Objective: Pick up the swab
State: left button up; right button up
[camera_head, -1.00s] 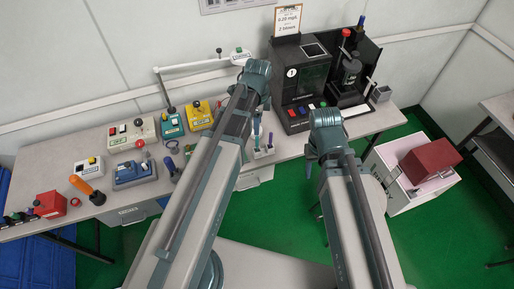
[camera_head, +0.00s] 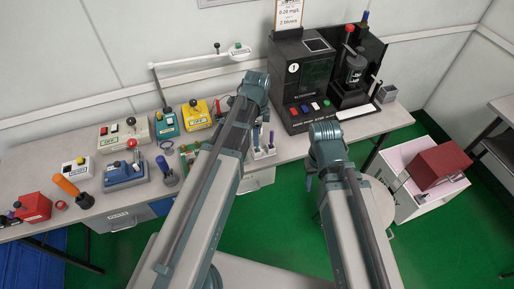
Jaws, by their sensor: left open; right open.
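A small white holder (camera_head: 263,152) stands near the bench's front edge, just right of my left arm. Thin upright sticks with blue or dark tops stand in it; I cannot tell which one is the swab. My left gripper (camera_head: 236,101) is open, mostly hidden by its own wrist and forearm, over the bench to the left of the black tester. My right gripper (camera_head: 309,181) is open and points down in front of the bench edge, partly hidden by its wrist. No object shows in either gripper.
The black tester (camera_head: 304,88) stands at the back of the bench (camera_head: 215,88), with a lever press (camera_head: 353,70) beside it.

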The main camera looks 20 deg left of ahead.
pick_arm(q)
notch_tip(320, 180, down, 2)
jog(key=shift+f+b, duration=0.25)
jog(key=shift+b, duration=0.5)
jog(key=shift+r, duration=0.1)
pick_arm(e)
notch_tip(320, 180, down, 2)
jog(key=shift+f, duration=0.2)
pick_arm(q)
grip_shut()
